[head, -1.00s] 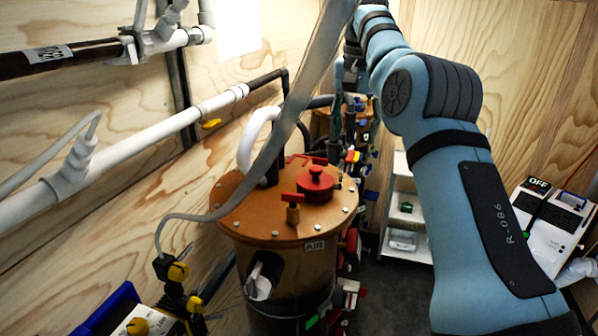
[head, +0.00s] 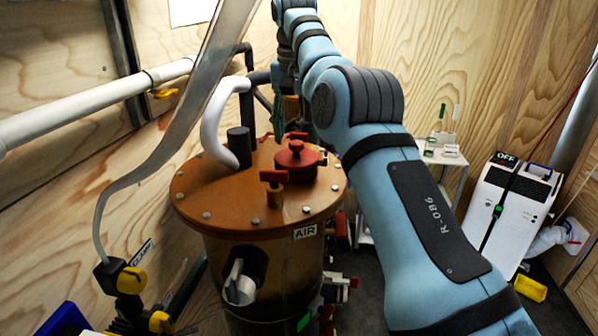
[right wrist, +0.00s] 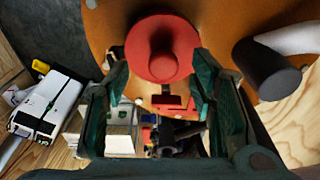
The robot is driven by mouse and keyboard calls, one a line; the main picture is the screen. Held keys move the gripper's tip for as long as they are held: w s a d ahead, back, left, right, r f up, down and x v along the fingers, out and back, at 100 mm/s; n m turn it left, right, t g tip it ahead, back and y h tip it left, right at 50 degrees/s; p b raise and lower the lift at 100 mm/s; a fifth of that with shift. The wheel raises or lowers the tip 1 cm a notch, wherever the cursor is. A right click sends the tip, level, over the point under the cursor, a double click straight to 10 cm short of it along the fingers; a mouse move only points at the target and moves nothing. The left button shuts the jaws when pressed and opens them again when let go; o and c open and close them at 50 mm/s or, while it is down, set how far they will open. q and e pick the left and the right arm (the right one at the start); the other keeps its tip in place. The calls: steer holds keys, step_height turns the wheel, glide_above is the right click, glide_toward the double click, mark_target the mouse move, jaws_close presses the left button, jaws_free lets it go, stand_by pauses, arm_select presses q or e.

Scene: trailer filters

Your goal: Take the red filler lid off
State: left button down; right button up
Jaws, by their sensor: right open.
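The red filler lid (head: 297,163) is a round cap with a raised knob, seated on the orange-brown top of the tank (head: 222,208). In the right wrist view the lid (right wrist: 162,58) lies ahead of the fingers, its knob facing the camera. My right gripper (head: 283,122) is behind the lid in the head view, partly hidden by my own arm. In the right wrist view my right gripper (right wrist: 160,76) is open and empty, its teal fingers apart on either side below the lid. I cannot tell the exact gap to the lid. My left gripper is not in view.
A red-handled valve (head: 274,186) stands in front of the lid. A dark stub (head: 239,146) and a white curved hose (head: 211,125) stand left of it. A white unit marked OFF (head: 508,205) and a small shelf (head: 441,152) are at right.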

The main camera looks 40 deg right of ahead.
mark_target(296, 143)
steer(key=f, duration=0.1)
steer(key=w+f+b, duration=0.1)
steer(key=f, duration=0.1)
steer(key=shift+d+f+b, duration=0.1)
steer(key=shift+f+b, duration=0.05)
steer(key=shift+b, duration=0.15)
steer(key=shift+w+d+f, duration=0.1)
steer(key=shift+w+f, duration=0.35)
steer(key=shift+f, duration=0.2)
steer(key=shift+s+r, duration=0.35)
steer(key=shift+s, duration=0.15)
steer(key=shift+c, duration=0.6)
steer(key=shift+s+d, duration=0.1)
steer(key=c, duration=0.6)
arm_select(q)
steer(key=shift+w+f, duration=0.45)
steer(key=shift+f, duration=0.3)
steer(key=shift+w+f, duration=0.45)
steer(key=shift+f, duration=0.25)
arm_select(e)
jaws_close()
